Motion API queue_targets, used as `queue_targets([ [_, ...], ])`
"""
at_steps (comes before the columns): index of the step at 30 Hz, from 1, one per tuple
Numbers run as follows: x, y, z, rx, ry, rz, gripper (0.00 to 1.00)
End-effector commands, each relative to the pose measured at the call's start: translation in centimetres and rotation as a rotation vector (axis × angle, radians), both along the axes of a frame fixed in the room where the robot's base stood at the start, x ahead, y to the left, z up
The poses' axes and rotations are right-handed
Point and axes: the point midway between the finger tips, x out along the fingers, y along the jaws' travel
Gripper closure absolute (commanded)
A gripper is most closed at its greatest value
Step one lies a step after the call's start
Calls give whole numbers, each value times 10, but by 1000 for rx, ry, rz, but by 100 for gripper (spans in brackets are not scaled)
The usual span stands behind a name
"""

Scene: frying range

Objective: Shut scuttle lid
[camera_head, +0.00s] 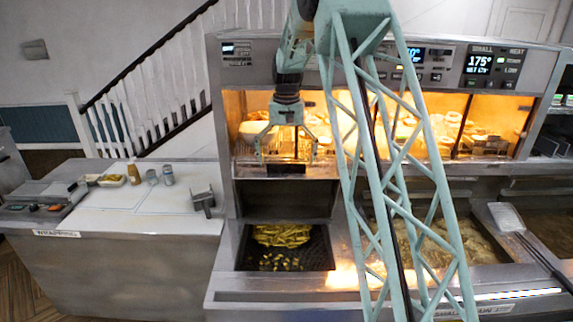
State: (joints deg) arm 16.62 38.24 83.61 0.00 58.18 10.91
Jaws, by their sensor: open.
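The chip scuttle (239,262) is the dark open well in the steel counter, with yellow chips heaped at its back and loose pieces in front. A dark steel panel (285,198) stands upright behind the opening and looks like the raised lid; the scuttle is uncovered. My gripper (287,158) hangs from above with its fingers spread wide, in front of the lit cabinet and near the panel's top edge. It holds nothing that I can make out. Whether a finger touches the panel, I cannot tell.
A lit warming cabinet (222,110) with food stands behind. My pale green lattice arm link hides part of the range. Frying pans (440,240) lie at the right, with a scoop (507,217) on the edge. The left worktop (130,222) has free room beside small containers.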

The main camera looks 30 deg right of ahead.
Motion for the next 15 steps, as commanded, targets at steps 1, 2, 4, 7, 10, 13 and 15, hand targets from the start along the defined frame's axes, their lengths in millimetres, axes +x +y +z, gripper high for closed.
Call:
queue_targets([
  [1,0,0,-3,0,1,0,1],
  [2,0,0,-4,0,0,0,1],
  [4,0,0,-6,0,-1,0,1],
  [7,0,0,-8,0,-1,0,1],
  [10,0,0,-8,0,-1,0,1],
  [13,0,0,-8,0,-1,0,1],
  [15,0,0,-8,0,-1,0,2],
])
